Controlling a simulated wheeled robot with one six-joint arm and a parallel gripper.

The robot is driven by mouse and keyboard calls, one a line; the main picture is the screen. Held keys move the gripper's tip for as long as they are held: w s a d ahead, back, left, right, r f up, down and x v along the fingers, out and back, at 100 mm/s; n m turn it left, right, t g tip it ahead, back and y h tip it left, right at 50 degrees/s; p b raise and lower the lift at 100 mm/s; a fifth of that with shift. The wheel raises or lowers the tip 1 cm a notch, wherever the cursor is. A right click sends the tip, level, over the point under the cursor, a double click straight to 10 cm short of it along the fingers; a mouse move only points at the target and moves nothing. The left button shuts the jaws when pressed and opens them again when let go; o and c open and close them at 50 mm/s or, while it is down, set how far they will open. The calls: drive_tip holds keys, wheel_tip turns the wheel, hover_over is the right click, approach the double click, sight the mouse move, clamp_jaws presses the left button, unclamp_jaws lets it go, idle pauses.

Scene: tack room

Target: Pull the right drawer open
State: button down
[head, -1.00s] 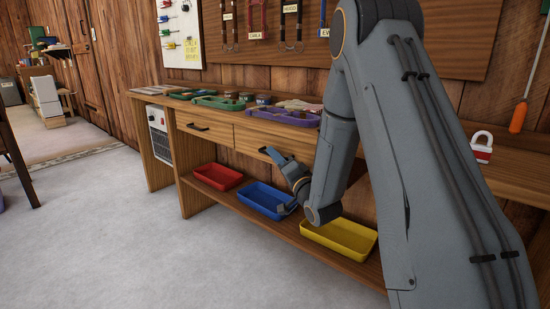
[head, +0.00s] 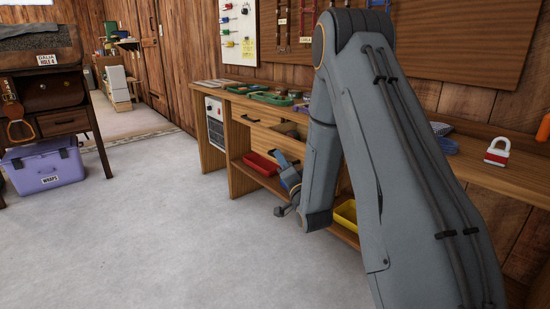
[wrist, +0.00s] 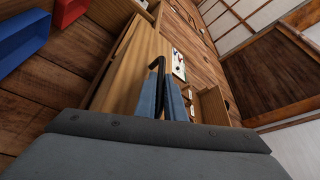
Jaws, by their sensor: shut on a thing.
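The right drawer (head: 270,138) of the wooden bench stands pulled out, and part of its inside shows above its front. My arm hides its right part. In the wrist view, its pale wood front (wrist: 137,72) fills the middle left, with a black bar handle (wrist: 154,66). My gripper (head: 279,156) is at the drawer front in the head view. In the wrist view, its blue fingers (wrist: 160,98) are shut on the handle. The left drawer (head: 240,114) is shut.
A red tray (head: 262,163) and a yellow tray (head: 346,212) sit on the low shelf, with a blue tray (wrist: 22,38) between them. A red and white padlock (head: 497,153) stands on the benchtop. A purple box (head: 45,168) is at left. The floor in front is clear.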

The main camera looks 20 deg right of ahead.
idle(0.3)
drive_tip(key=c, duration=2.1)
unclamp_jaws()
drive_tip(key=p+v, duration=0.1)
drive_tip(key=v, duration=0.6)
drive_tip(key=shift+s+p, duration=0.35)
drive_tip(key=shift+s, duration=0.05)
